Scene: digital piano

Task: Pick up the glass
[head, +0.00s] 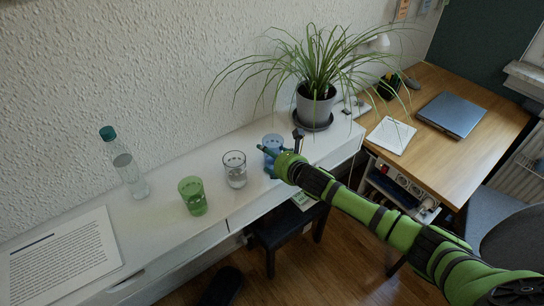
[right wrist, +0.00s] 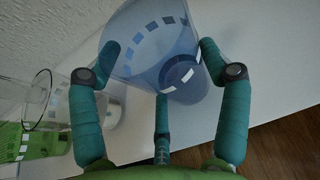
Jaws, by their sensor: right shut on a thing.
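A blue glass (head: 272,145) stands at the right part of the white piano top. In the right wrist view the blue glass (right wrist: 158,50) fills the space between my fingers. My right gripper (head: 283,156) is shut on it, with teal fingers (right wrist: 158,62) on both sides of the glass and one more finger below. A clear glass (head: 235,169) and a green glass (head: 192,196) stand to its left in the head view. The fingers and arm partly hide the blue glass in the head view. My left gripper is not in view.
A potted plant (head: 316,104) on a dark saucer stands right behind the blue glass, its leaves hanging over. A bottle (head: 130,172) and a sheet of text (head: 62,262) are at the left. A wooden desk (head: 480,135) with a laptop (head: 451,113) is at the right.

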